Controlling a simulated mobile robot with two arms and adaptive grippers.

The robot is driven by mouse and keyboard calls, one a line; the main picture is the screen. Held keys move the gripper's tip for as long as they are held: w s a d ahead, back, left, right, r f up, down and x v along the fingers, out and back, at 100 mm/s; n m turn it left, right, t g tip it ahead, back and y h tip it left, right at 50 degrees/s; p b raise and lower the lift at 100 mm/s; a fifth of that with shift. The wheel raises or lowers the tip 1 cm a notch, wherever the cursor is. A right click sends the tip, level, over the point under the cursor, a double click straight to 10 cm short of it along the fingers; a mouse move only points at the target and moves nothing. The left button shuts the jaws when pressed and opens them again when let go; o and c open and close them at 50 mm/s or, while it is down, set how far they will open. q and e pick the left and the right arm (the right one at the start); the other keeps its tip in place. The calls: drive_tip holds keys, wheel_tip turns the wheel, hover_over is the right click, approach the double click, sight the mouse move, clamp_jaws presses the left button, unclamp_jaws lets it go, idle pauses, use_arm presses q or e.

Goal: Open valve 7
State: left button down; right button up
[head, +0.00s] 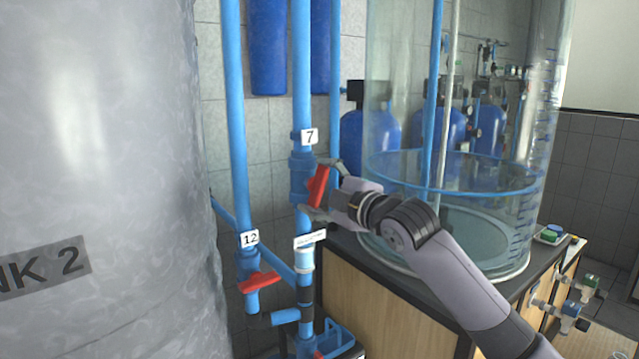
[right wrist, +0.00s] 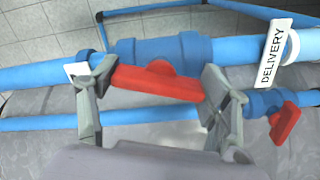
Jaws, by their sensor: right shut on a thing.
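Valve 7 is a blue valve body (head: 300,178) on a vertical blue pipe, under a white tag reading 7 (head: 309,137). Its red handle (head: 318,186) stands tilted, nearly in line with the pipe. My right gripper (head: 322,188) is at the handle with a finger at each end of it. In the right wrist view the red handle (right wrist: 158,83) lies between the two grey fingers of the right gripper (right wrist: 155,88), which are shut on its ends. My left gripper is not in view.
Valve 12 with a red handle (head: 259,282) is on the pipe to the left, below its tag (head: 250,239). A grey tank (head: 100,150) fills the left side. A clear cylinder (head: 460,190) stands on a dark-topped bench at the right. A DELIVERY label (right wrist: 271,54) is on the pipe.

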drive_tip(key=shift+n+p, duration=1.1)
drive_tip(key=shift+n, duration=0.8)
drive_tip(key=shift+f, duration=0.15)
drive_tip(key=o, duration=1.1)
drive_tip(key=shift+o, duration=0.2)
drive_tip(key=v, duration=1.2)
